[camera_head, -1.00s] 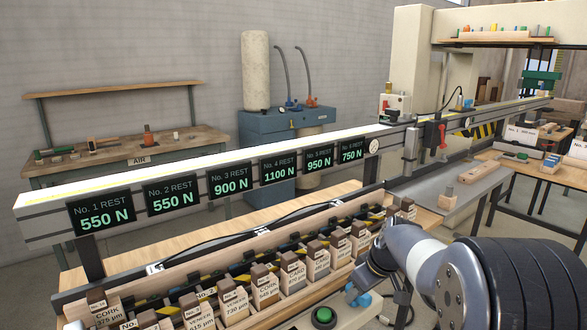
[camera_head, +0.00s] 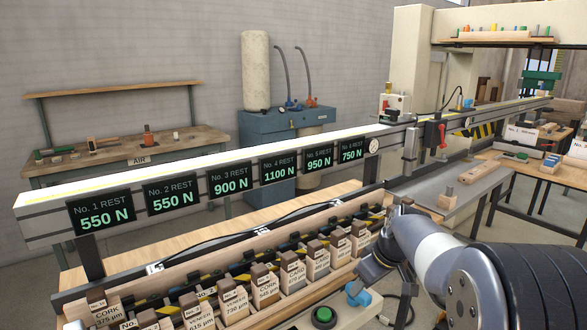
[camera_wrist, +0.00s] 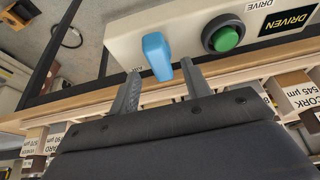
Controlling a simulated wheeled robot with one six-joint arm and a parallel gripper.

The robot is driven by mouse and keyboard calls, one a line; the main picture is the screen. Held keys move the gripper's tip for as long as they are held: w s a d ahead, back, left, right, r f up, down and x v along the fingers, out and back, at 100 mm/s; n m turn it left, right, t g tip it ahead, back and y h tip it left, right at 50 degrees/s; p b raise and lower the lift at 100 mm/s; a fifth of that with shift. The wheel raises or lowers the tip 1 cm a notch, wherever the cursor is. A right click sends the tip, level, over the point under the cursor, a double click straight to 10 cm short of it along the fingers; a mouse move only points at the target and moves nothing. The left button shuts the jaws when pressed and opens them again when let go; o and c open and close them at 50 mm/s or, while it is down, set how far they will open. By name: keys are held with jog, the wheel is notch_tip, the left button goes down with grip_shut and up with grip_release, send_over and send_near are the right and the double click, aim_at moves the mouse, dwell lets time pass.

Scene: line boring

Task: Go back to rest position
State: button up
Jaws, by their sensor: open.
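In the head view my arm reaches in from the lower right, and my gripper's fingers are not clearly seen there. The blue knob (camera_head: 357,294) and the green button (camera_head: 323,316) show below and left of my wrist.
Several labelled blocks (camera_head: 265,287) stand in a row along the bench, left of my arm. Force displays (camera_head: 280,169) hang on the long rail behind them. A blue cabinet (camera_head: 285,130) stands behind.

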jog(key=x, duration=0.3)
jog(key=shift+f, duration=0.1)
jog(key=shift+s+a+m+h+p, duration=0.15)
jog(key=shift+m+h+p, duration=0.25)
jog(key=shift+m, duration=0.4)
jog(key=shift+a+m+t+h+p, duration=0.1)
jog(key=shift+m+t+h+p, duration=0.2)
jog(key=shift+m, duration=0.6)
jog(key=shift+a+m+t+h+p, duration=0.1)
jog(key=shift+m+h+p, duration=0.3)
jog(key=shift+m, duration=0.5)
